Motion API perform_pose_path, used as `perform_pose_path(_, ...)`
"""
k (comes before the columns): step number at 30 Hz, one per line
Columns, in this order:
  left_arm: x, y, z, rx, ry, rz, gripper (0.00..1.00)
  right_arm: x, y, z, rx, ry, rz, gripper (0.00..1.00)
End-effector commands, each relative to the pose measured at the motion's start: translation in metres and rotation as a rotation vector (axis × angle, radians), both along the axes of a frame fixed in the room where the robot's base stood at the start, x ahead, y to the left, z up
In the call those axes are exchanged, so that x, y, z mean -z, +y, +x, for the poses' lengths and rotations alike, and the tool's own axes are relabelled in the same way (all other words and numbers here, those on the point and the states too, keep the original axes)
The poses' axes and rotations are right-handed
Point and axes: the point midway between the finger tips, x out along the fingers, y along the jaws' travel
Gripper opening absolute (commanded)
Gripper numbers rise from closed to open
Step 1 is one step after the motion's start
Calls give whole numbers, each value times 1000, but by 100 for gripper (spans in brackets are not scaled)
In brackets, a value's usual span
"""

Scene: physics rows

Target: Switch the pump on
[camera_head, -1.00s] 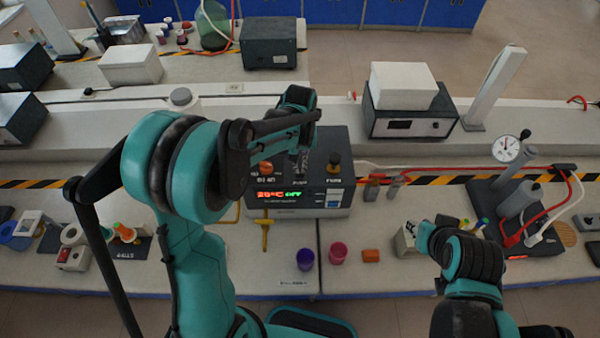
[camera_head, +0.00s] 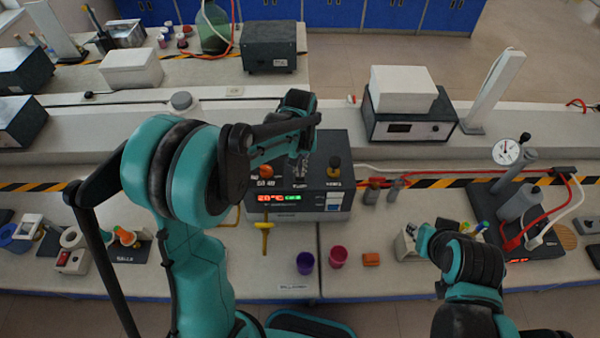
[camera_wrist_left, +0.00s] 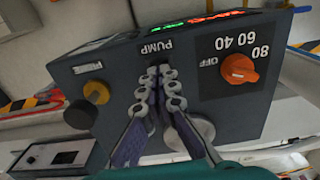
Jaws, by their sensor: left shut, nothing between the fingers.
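The dark pump unit (camera_head: 335,180) stands on the bench in the middle of the head view. Its display (camera_head: 278,198) glows red and green; the red part reads about 20 °C, and the green text is too blurred to read surely. My left gripper (camera_head: 299,178) is shut and empty over the unit's top panel. In the left wrist view its fingertips (camera_wrist_left: 160,72) are together just beside the PUMP label (camera_wrist_left: 157,48). The pump switch is hidden behind the fingers, and I cannot tell whether they touch it. My right arm is folded at the right; its gripper does not show.
An orange knob (camera_wrist_left: 238,69) with OFF, 40, 60 and 80 marks sits on one side of the fingers. A yellow-topped knob (camera_wrist_left: 96,92) by the PRIME label is on the other. Purple (camera_head: 305,263) and pink (camera_head: 338,256) cups stand in front.

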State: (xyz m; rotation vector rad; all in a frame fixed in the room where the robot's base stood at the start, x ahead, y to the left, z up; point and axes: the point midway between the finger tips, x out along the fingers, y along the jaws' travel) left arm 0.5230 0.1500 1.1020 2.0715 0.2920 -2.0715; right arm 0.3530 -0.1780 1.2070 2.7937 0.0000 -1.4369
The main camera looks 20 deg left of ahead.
Motion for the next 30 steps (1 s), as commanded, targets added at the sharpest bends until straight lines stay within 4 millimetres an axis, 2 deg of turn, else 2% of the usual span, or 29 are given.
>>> perform_pose_path(30, 10, 0, 0, 0, 0, 0, 0, 8, 0, 0, 0, 0, 0, 32)
